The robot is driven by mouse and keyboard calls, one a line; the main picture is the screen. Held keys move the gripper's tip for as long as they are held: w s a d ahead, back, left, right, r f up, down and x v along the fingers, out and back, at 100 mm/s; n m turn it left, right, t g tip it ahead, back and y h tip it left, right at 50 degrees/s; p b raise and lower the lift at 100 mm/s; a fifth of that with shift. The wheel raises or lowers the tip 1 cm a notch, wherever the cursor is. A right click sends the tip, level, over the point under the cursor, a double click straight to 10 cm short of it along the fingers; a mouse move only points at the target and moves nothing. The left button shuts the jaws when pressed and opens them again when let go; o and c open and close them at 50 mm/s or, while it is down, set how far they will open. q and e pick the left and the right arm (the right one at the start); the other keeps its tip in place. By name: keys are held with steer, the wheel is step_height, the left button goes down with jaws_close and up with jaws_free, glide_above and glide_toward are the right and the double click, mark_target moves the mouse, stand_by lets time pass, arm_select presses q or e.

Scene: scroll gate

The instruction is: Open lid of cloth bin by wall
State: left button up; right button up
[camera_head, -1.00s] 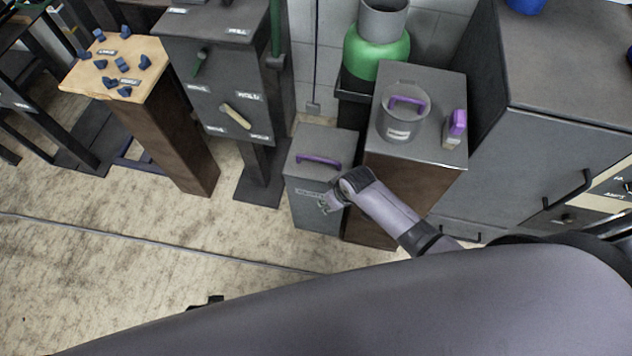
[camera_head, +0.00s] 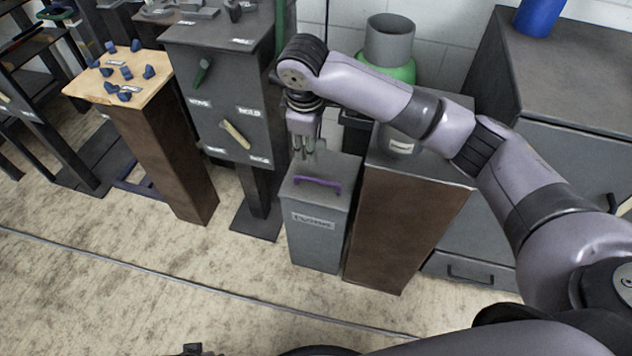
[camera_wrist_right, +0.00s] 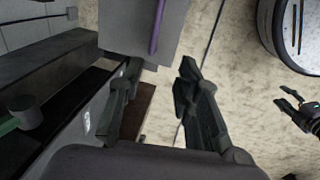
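The cloth bin (camera_head: 318,240) is a grey upright box with a label on its front, standing on the floor near the wall. Its lid is shut and carries a purple handle (camera_head: 318,184). In the right wrist view the handle (camera_wrist_right: 157,28) shows at the top, beyond my fingers. My right gripper (camera_head: 308,157) points down just above the back of the lid. Its fingers (camera_wrist_right: 155,85) are apart with nothing between them, and the handle appears untouched. My left gripper (camera_wrist_right: 290,102) shows at the right wrist view's right edge, apparently open and empty, away from the bin.
A brown pedestal (camera_head: 400,225) stands close to the bin's right, partly behind my right arm. A dark panel stand (camera_head: 225,95) is on the left, then a wood-topped pedestal (camera_head: 165,150) with blue pieces. A grey cabinet (camera_head: 570,165) is at right. The floor in front is clear.

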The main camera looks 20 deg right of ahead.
steer(key=b, duration=0.3)
glide_toward(317, 179)
steer(key=f, duration=0.4)
steer(key=w+f+b, duration=0.1)
steer(key=f, duration=0.2)
steer(key=shift+d, duration=0.35)
arm_select(q)
step_height(317, 179, up, 15)
steer(key=t, duration=0.1)
steer(key=shift+s+a, duration=0.2)
arm_select(e)
steer(key=shift+w+f, duration=0.15)
steer(key=shift+f, duration=0.4)
arm_select(q)
steer(key=shift+r, duration=0.1)
arm_select(e)
jaws_close()
